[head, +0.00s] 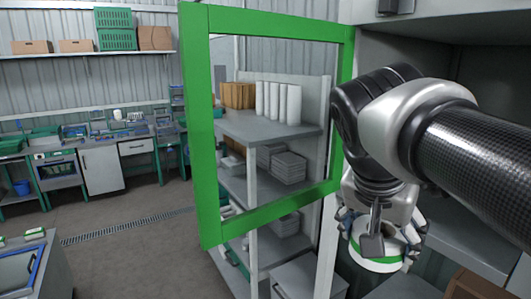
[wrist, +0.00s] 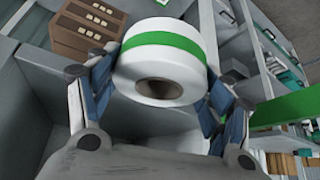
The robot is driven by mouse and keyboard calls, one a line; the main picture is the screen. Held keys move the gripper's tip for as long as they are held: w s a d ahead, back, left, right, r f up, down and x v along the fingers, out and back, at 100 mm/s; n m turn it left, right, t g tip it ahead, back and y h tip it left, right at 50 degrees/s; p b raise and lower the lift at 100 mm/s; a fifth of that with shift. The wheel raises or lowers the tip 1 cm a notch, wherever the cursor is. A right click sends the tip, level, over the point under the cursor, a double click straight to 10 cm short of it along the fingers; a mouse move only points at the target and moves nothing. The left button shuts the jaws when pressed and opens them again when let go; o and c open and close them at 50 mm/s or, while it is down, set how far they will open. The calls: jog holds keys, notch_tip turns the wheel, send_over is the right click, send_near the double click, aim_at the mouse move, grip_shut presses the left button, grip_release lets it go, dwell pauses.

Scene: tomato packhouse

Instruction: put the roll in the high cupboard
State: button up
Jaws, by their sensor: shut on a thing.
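The roll (head: 376,264) is white with a green band, and its lower part shows below my wrist in the head view. My gripper (head: 382,232) is shut on it. In the wrist view the roll (wrist: 165,68) sits between the blue-padded fingers of my gripper (wrist: 162,92), its hollow core facing the camera. The high cupboard (head: 450,215) is at the right of the head view, with its green-framed glass door (head: 208,130) standing open. The roll is held at the cupboard's front, right of the door. My arm hides much of the inside.
Brown boxes (wrist: 88,28) stand at the upper left of the wrist view. A white rounded shape (wrist: 165,138) shows below the roll; I cannot tell what it is. Through the door glass, a shelf rack (head: 262,130) holds white rolls and trays. Open floor (head: 130,255) lies left.

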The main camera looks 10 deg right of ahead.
jog(key=shift+m+g+h, duration=0.3)
jog(key=shift+m, duration=0.4)
jog(key=s+r, duration=0.1)
jog(key=r, duration=0.1)
jog(key=s+d+r+p, duration=0.1)
jog(key=r, duration=0.1)
jog(key=s+r+p, duration=0.1)
jog(key=r, duration=0.1)
jog(key=shift+s+d, duration=0.1)
jog(key=shift+d, duration=0.05)
jog(key=shift+d+r, duration=0.2)
jog(key=shift+d, duration=0.2)
jog(key=w+d+p, duration=0.1)
jog(key=w+d, duration=0.2)
jog(key=d, duration=0.1)
jog(key=w+d+p, duration=0.1)
jog(key=w+d, duration=0.2)
jog(key=d, duration=0.2)
jog(key=w+d+p, duration=0.1)
jog(key=w+d, duration=0.2)
jog(key=d, duration=0.2)
jog(key=shift+w+f, duration=0.1)
jog(key=shift+w, duration=0.25)
jog(key=shift+f, duration=1.75)
jog(key=shift+f, duration=0.25)
jog(key=o, duration=1.2)
